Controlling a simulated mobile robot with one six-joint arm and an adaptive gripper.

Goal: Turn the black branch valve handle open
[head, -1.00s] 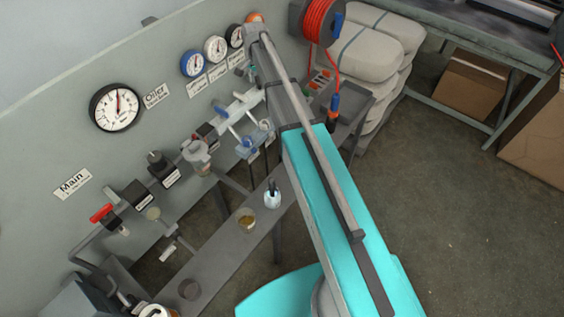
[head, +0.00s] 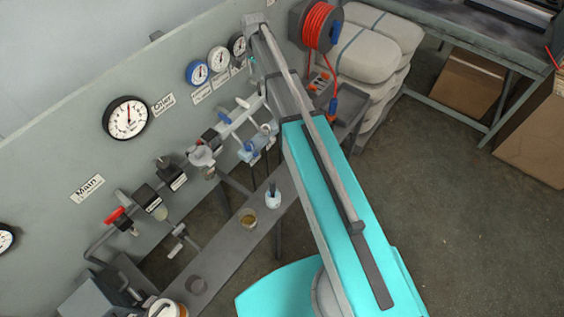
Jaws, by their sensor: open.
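The white branch manifold (head: 240,117) runs along the panel, just left of my forearm. Blue handle parts (head: 223,115) show on it, with more blue and grey parts (head: 258,143) below and to the right. I cannot make out a black branch handle with certainty; the right end of the manifold is hidden behind my arm. My forearm reaches up across the panel to its far end, with a small teal part beside it. My gripper cannot be picked out in the head view; its place at the handle is hidden.
A red main valve handle (head: 115,215), black line units (head: 146,196) and gauges (head: 125,119) line the panel. A red hose reel (head: 318,25) and pale sacks (head: 370,45) stand behind.

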